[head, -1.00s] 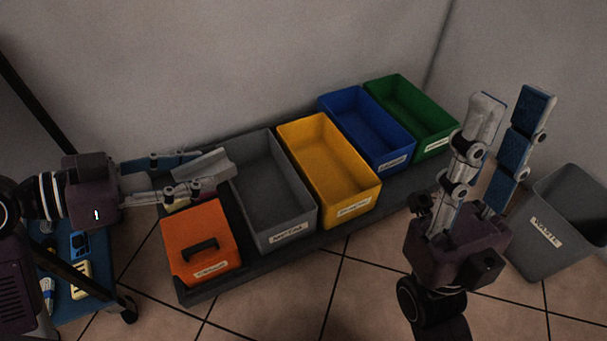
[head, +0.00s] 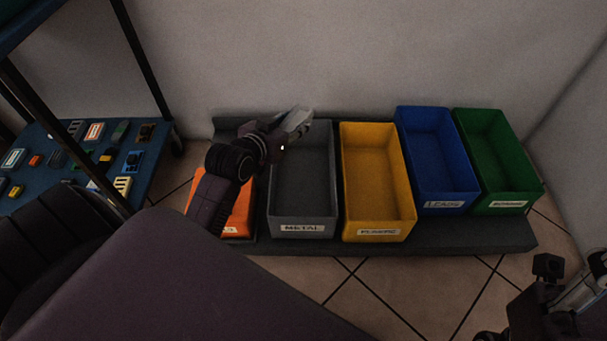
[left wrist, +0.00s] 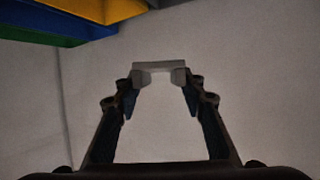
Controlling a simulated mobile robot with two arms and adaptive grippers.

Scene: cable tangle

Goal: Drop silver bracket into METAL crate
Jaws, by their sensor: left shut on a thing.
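The silver bracket (left wrist: 158,66) is a pale grey piece held across the fingertips of my left gripper (left wrist: 158,76) in the left wrist view. In the head view my left gripper (head: 294,124) is over the far left part of the grey crate labelled METAL (head: 283,216). The gripper hides part of that crate's back rim; the bracket's outline is hard to separate from the fingers there. The visible floor of the METAL crate is empty. My right gripper (head: 584,288) is at the lower right, cut off by the frame edge.
An orange box (head: 243,212) stands left of the METAL crate, partly behind my arm. Yellow (head: 379,228), blue (head: 450,196) and green (head: 508,196) crates stand to the right on the dark platform (head: 400,245). A blue cart shelf (head: 140,185) with several small parts is at left.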

